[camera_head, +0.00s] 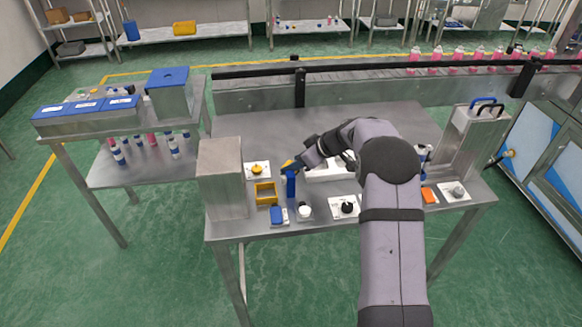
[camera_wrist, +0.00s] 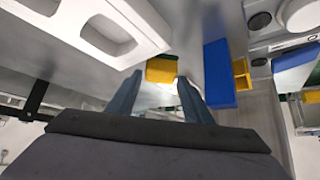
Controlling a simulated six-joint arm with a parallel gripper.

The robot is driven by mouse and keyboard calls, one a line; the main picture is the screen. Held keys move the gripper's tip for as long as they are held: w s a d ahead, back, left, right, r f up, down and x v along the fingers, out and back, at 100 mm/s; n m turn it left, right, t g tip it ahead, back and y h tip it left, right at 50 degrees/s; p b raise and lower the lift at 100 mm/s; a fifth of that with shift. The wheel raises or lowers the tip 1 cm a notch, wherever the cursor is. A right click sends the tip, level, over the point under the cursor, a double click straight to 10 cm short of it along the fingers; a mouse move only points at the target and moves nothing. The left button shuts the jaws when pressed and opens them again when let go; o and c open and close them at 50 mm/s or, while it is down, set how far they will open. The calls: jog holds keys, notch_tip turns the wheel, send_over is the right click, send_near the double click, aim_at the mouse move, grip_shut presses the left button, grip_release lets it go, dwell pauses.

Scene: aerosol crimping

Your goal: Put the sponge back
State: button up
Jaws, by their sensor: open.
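The sponge, a small yellow block with a green layer (camera_wrist: 161,70), shows just beyond and between my fingertips in the wrist view. In the head view a small yellow patch (camera_head: 288,163) shows at the tip of my gripper (camera_head: 294,168), partly hidden by it. My gripper (camera_wrist: 157,84) is open, one finger toward each side of the sponge. I cannot tell whether the fingers touch it. A yellow open-topped holder (camera_head: 266,194) stands on the table left of my gripper; part of it shows in the wrist view (camera_wrist: 241,73).
A blue upright block (camera_head: 290,186) stands close to my gripper, and right of the fingers in the wrist view (camera_wrist: 219,74). A white slotted holder (camera_head: 328,172) lies beside it. A tall grey box (camera_head: 221,180) stands left. The table's back (camera_head: 270,125) is clear.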

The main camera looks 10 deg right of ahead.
jog(key=b+v, duration=0.2)
jog(key=v, duration=0.7)
jog(key=s+f+m+g+h, duration=0.2)
jog(key=s+f+m, duration=0.1)
jog(key=s, duration=0.9)
jog(key=s+a+f+m+g+h, duration=0.1)
jog(key=s+f+m+g+h, duration=0.1)
jog(key=s, duration=1)
jog(key=s+a+f+m+g+h, duration=0.1)
jog(key=s+f+m, duration=0.3)
jog(key=s, duration=0.8)
jog(key=shift+s+g+h, duration=0.15)
jog(key=shift+g+h, duration=0.25)
